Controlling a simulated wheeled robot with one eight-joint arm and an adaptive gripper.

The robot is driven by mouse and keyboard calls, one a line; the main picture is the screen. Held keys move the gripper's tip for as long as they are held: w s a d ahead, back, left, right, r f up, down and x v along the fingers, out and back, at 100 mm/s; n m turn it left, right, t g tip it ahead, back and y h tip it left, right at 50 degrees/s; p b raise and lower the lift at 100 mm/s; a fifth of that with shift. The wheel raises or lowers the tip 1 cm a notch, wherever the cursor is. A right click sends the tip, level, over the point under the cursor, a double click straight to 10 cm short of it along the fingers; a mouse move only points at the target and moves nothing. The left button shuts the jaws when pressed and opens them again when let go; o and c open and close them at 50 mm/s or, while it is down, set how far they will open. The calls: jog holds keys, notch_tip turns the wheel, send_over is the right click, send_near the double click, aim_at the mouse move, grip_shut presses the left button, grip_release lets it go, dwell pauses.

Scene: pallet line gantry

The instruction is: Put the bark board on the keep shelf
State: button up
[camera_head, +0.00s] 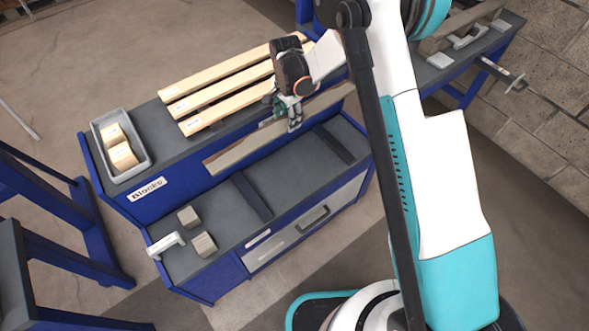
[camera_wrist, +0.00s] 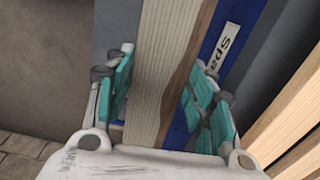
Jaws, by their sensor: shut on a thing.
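The bark board (camera_head: 240,148) is a long pale plank, with a brown bark strip along one edge in the wrist view (camera_wrist: 166,75). My gripper (camera_head: 290,112) is shut on it near its middle; the green finger pads flank it in the wrist view (camera_wrist: 165,78). The board is held along the front of the blue bench's upper grey shelf (camera_head: 160,125), above the lower grey deck (camera_head: 290,170). Three pale boards (camera_head: 222,95) lie side by side on the upper shelf. No readable label marks the keep shelf. My arm hides part of the bench's right end.
A grey bin (camera_head: 147,163) with wood blocks stands at the upper shelf's left, above a "Blocks" label (camera_head: 147,189). Two dark bars (camera_head: 252,197) cross the lower deck; two blocks (camera_head: 204,244) and a white handled item (camera_head: 165,245) sit at its left. Another bench (camera_head: 455,68) stands back right.

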jog(key=f+b, duration=0.2)
jog(key=f, duration=0.4)
jog(key=f+b, duration=0.2)
jog(key=f, duration=0.5)
jog(key=f+b, duration=0.3)
jog(key=f, duration=0.4)
jog(key=shift+w+a+f, duration=0.1)
jog(key=shift+a+f, duration=0.15)
jog(key=shift+f, duration=0.15)
jog(key=o, duration=1.2)
jog(key=shift+o, duration=0.2)
notch_tip(320, 180, up, 12)
jog(key=p, duration=0.4)
jog(key=shift+r, duration=0.2)
